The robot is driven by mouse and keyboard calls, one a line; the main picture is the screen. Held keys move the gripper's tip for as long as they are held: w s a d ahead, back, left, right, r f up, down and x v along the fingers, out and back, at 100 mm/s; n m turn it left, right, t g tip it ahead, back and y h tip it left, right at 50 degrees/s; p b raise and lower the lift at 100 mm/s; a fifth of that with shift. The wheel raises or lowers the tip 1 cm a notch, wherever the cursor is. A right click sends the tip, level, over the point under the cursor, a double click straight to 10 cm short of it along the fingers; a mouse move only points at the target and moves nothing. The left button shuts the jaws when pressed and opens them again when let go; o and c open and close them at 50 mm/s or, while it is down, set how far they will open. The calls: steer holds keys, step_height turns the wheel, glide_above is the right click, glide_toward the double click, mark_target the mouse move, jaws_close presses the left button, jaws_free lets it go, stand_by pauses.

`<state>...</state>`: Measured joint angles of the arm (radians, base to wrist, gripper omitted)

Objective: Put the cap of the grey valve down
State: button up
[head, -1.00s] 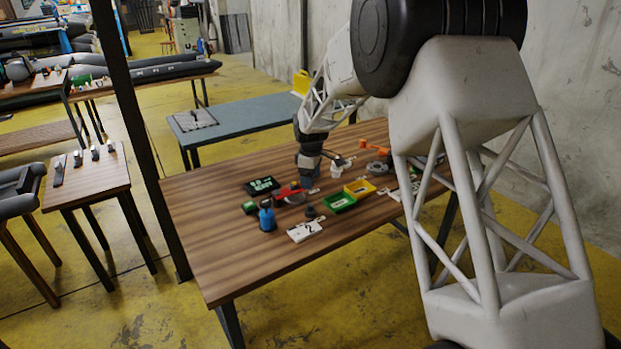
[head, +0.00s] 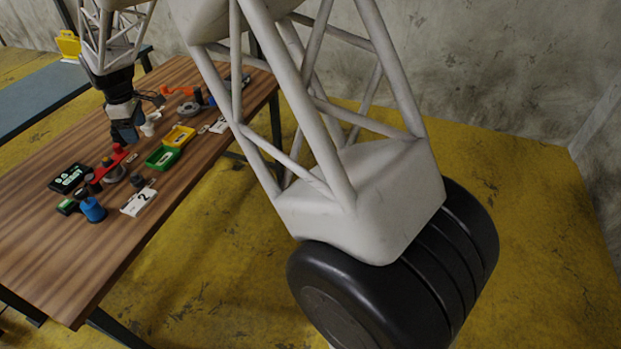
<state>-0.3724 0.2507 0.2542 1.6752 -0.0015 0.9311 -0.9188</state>
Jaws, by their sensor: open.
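My gripper (head: 126,137) is open, pointing down over the far side of the wooden table (head: 60,235). It is small in view, and I see nothing held between its fingers. A small whitish-grey piece (head: 148,129) stands just right of the fingers; I cannot tell whether they touch it or whether it is the valve or its cap. A round grey part (head: 116,174) with a red handle (head: 109,162) lies nearer the front. A small dark cap-like piece (head: 137,181) sits beside it. I cannot tell for sure which piece is the cap of the grey valve.
A green tray (head: 158,165) and a yellow tray (head: 188,136) lie right of the gripper. A blue bottle-like item (head: 92,210), a black display (head: 69,177) and a card marked 2 (head: 146,196) are nearer. An orange-handled part (head: 177,91) is farther back. The table's front left is bare.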

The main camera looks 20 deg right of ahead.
steer(key=s+d+r+m+t, duration=0.1)
steer(key=s+d+r+m, duration=0.2)
steer(key=s+d+r, duration=0.55)
steer(key=s+d+r+m, duration=0.4)
steer(key=s+d+r, duration=0.1)
steer(key=s+d, duration=0.55)
steer(key=s+d+m, duration=0.2)
steer(key=s+d, duration=0.2)
steer(key=s, duration=0.5)
steer(key=s+d+f+m, duration=0.1)
steer(key=s+d+m, duration=0.2)
steer(key=s, duration=0.7)
steer(key=s+d+f+m+t, duration=0.1)
steer(key=s+d+m, duration=0.2)
steer(key=s, duration=0.7)
steer(key=shift+s+d+f, duration=0.15)
steer(key=shift+d+f, duration=0.1)
steer(key=shift+d, duration=0.65)
